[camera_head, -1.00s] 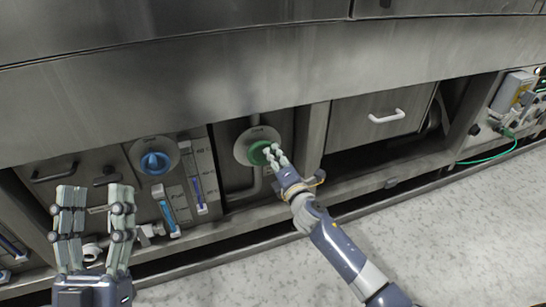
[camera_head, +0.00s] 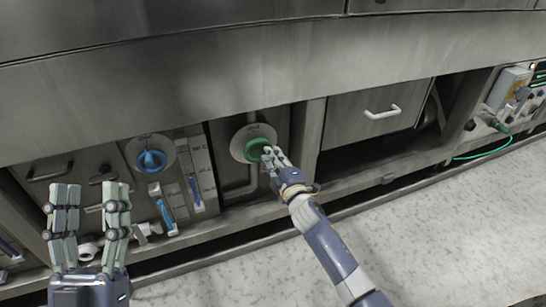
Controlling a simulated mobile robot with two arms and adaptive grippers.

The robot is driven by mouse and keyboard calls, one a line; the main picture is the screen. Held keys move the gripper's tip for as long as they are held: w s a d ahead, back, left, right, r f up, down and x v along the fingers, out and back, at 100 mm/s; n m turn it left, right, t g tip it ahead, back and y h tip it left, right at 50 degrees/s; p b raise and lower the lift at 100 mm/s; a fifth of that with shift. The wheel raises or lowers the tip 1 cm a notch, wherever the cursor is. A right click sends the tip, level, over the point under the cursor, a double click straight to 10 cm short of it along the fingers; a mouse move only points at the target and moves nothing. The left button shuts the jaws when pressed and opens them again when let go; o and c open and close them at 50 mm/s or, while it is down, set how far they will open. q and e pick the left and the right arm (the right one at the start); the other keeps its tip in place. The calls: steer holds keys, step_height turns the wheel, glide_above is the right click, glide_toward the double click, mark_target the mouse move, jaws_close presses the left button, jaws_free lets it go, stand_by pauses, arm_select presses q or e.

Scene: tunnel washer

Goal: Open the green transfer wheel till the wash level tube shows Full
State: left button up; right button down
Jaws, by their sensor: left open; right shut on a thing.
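The green transfer wheel (camera_head: 256,147) sits on a pale round plate on the machine's lower panel. My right gripper (camera_head: 268,156) is shut on the wheel's right side and covers part of it. Tubes with blue in them stand left of the wheel: a narrow one on a scaled plate (camera_head: 195,190) and a wider one (camera_head: 165,212) lower left. The scale writing is too small to read, so I cannot tell which mark the level is at. My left gripper (camera_head: 90,200) is open and empty at the lower left, in front of the panel.
A blue wheel (camera_head: 151,160) is left of the green one. A drawer with a pale handle (camera_head: 382,113) is to the right. A green hose (camera_head: 485,153) hangs from a valve box at the far right. The speckled floor (camera_head: 430,235) is clear.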

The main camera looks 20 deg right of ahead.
steer(key=shift+d+f, duration=0.1)
stand_by(0.3)
steer(key=c, duration=1.5)
jaws_free()
steer(key=s, duration=1.2)
steer(key=shift+d, duration=0.2)
